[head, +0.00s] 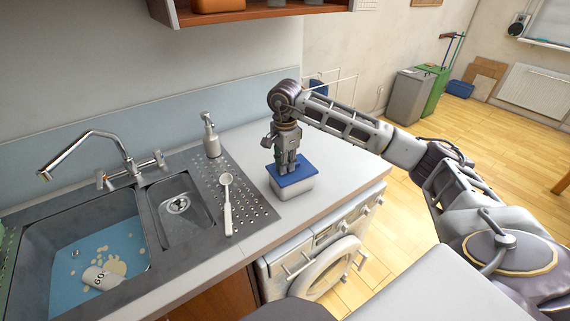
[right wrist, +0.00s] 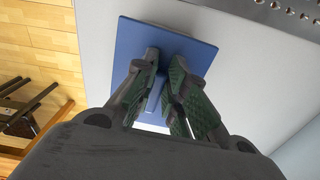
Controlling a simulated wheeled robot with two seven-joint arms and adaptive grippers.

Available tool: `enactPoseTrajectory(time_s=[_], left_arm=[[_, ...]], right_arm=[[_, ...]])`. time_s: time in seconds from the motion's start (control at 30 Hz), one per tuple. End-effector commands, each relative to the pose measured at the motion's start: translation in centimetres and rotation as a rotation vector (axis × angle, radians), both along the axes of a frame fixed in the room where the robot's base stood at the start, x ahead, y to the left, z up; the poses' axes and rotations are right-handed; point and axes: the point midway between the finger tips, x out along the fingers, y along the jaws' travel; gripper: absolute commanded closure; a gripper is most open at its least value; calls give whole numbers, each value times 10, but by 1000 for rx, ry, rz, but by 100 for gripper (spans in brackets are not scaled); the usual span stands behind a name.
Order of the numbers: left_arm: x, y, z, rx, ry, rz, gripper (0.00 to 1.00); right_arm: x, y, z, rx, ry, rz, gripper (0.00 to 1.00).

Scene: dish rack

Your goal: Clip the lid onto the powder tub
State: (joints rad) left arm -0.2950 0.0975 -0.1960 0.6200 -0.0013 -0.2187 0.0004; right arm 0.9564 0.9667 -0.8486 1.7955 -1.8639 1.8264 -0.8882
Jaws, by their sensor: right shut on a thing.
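The powder tub (head: 294,190) is a white box standing on the worktop to the right of the sink. The blue square lid (head: 295,180) lies flat over its top; from here I cannot tell whether its edges are clipped down. My right gripper (head: 287,170) points straight down over the lid and is shut on its raised middle part. In the right wrist view the lid (right wrist: 128,42) spreads beneath my right gripper (right wrist: 165,60), and the fingers hide its middle. My left gripper is in neither view.
A white spoon (head: 227,205) lies on the perforated drainer, left of the tub. A soap bottle (head: 211,136) stands behind it. The sink (head: 130,215) holds blue water and a floating white cup (head: 99,278). The worktop right of the tub (head: 345,160) is clear.

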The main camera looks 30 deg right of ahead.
Motion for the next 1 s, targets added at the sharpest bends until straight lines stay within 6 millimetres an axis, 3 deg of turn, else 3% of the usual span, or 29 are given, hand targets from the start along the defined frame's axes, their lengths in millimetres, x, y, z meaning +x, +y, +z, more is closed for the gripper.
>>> enactPoseTrajectory(time_s=[0.3, 0.33, 0.5, 0.73, 0.9, 1.0], left_arm=[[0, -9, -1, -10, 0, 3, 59], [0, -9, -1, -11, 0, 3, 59], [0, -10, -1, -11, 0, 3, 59], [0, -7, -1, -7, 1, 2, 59], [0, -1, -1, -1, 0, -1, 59], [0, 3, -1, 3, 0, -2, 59]], right_arm=[[0, 0, -1, 0, 0, 0, 100], [0, 0, -1, 0, 0, 0, 84], [0, 0, -1, 0, 1, 0, 62], [0, 0, -1, 0, 0, 0, 61], [0, 0, -1, 0, 0, 0, 40], [0, 0, -1, 0, 0, 0, 40]])
